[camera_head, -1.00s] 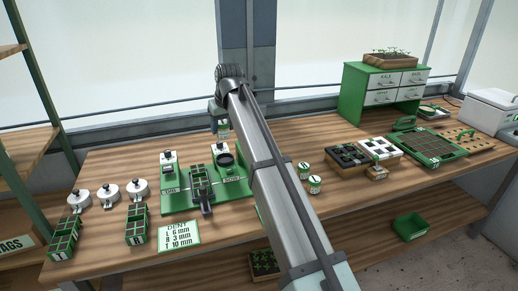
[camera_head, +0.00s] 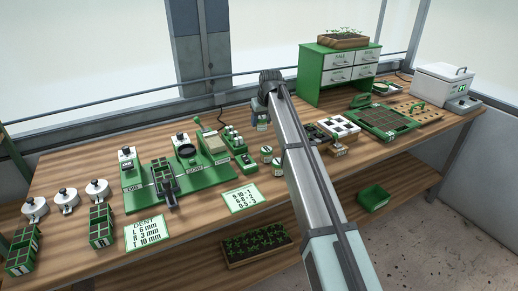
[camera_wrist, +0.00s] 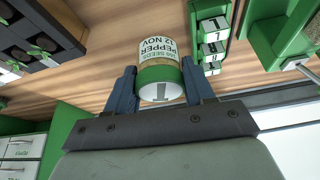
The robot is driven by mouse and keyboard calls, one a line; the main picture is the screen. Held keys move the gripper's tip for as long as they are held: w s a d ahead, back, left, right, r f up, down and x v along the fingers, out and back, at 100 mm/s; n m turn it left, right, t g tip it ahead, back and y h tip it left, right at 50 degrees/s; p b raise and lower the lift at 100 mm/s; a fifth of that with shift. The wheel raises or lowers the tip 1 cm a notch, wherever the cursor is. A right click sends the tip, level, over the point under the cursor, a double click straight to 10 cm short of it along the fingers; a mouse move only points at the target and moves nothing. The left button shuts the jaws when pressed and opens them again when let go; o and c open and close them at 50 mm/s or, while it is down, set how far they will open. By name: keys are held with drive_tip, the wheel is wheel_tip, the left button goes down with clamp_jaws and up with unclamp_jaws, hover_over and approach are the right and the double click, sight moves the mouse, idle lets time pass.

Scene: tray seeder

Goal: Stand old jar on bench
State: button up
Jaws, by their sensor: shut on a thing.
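A seed jar with a green lid and a white label reading "PEPPER" and "12 NOV" (camera_wrist: 158,50) is between the fingers of my gripper (camera_wrist: 160,74), which is shut on it. In the head view the held jar (camera_head: 262,125) hangs below my gripper (camera_head: 260,108), towards the back of the bench (camera_head: 205,215). Two similar jars, a rear one (camera_head: 266,151) and a front one (camera_head: 277,162), stand on the bench in front of it. The wrist view shows wood beyond the held jar; its clearance is hard to tell.
To the right are a dark tray (camera_head: 312,132), a white-topped tray (camera_head: 338,127) and a green drawer cabinet (camera_head: 312,85). Bare wood shows along the front edge.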

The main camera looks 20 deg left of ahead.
sight(260, 118)
drive_tip(key=shift+w+a+f+n, duration=0.25)
drive_tip(key=shift+w+f, duration=0.05)
drive_tip(key=shift+w, duration=0.3)
drive_tip(key=shift+w+a+f+n, duration=0.2)
drive_tip(key=shift+w+f+n, duration=0.1)
drive_tip(key=shift+w, duration=0.3)
drive_tip(key=shift+w+a+r+n+y, duration=0.15)
drive_tip(key=shift+a+n+y, duration=0.1)
drive_tip(key=shift+y, duration=0.05)
drive_tip(key=shift+n+g, duration=0.4)
drive_tip(key=shift+n, duration=0.5)
drive_tip(key=shift+a+f, duration=0.2)
drive_tip(key=shift+f, duration=4.7)
drive_tip(key=shift+f, duration=0.1)
drive_tip(key=o, duration=1.1)
drive_tip(key=shift+c, duration=0.2)
